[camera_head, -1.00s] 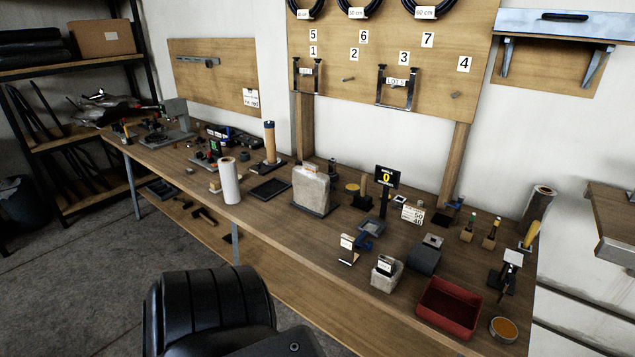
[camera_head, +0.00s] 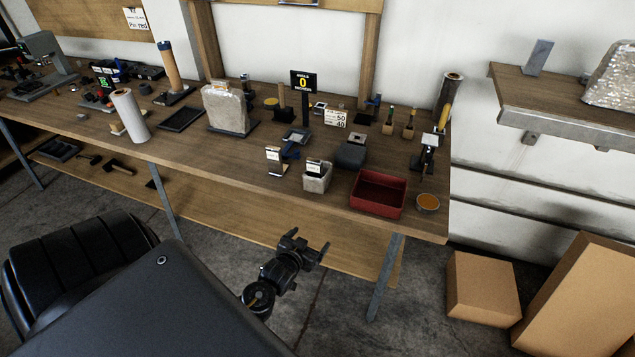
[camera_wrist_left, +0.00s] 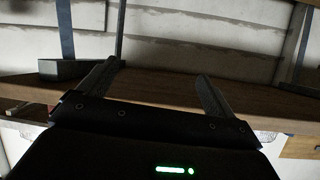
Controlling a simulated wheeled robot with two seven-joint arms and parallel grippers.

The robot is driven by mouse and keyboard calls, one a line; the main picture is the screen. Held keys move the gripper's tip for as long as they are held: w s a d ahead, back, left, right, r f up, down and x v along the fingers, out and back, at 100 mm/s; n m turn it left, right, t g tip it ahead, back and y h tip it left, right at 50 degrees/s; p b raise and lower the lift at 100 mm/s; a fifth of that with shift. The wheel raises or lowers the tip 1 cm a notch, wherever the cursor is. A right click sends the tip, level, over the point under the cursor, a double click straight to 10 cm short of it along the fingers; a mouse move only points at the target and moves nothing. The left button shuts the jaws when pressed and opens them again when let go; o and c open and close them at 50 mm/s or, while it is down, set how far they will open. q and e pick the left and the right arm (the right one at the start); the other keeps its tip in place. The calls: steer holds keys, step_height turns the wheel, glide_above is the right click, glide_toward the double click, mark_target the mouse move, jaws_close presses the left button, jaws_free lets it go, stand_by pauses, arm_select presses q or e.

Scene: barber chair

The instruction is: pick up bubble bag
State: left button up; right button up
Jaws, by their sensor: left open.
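A silvery, bumpy bag that looks like bubble wrap (camera_head: 612,80) rests on the wall shelf at the far right of the head view, cut off by the frame edge. A second pale, translucent bag (camera_head: 226,107) stands upright on a dark base on the workbench. I cannot tell for certain which is the bubble bag. My left gripper (camera_head: 307,243) is in front of the bench, low and apart from both bags. In the left wrist view its two fingers (camera_wrist_left: 155,85) are spread, with nothing held between them. My right gripper is not in view.
The workbench (camera_head: 110,165) holds a red tray (camera_head: 378,194), a white roll (camera_head: 130,115) and several small tools. The wall shelf (camera_head: 520,105) juts out at right. Cardboard boxes (camera_head: 482,288) stand on the floor below it. A black chair (camera_head: 75,260) is at lower left.

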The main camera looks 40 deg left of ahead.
mark_target(312, 181)
arm_select(q)
steer(key=w+a+r+t, duration=0.1)
steer(key=r, duration=0.3)
steer(key=w+a+r+n+t+y, duration=0.1)
steer(key=a+r, duration=0.1)
steer(key=r, duration=0.3)
steer(key=w+a+r+t+y, duration=0.1)
steer(key=w+a+r+t, duration=0.1)
steer(key=r, duration=0.2)
steer(key=shift+r+n, duration=0.4)
steer(key=x, duration=0.5)
steer(key=shift+w, duration=0.1)
steer(key=shift+w+a+r+p, duration=0.1)
steer(key=shift+w+a+p, duration=0.05)
steer(key=shift+w+p, duration=0.25)
steer(key=x, duration=0.4)
steer(key=shift+w+f+p, duration=0.2)
steer(key=shift+w+p, duration=0.1)
steer(key=shift+p, duration=0.05)
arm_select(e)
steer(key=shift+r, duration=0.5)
arm_select(q)
steer(key=c, duration=0.9)
steer(key=shift+c, duration=0.7)
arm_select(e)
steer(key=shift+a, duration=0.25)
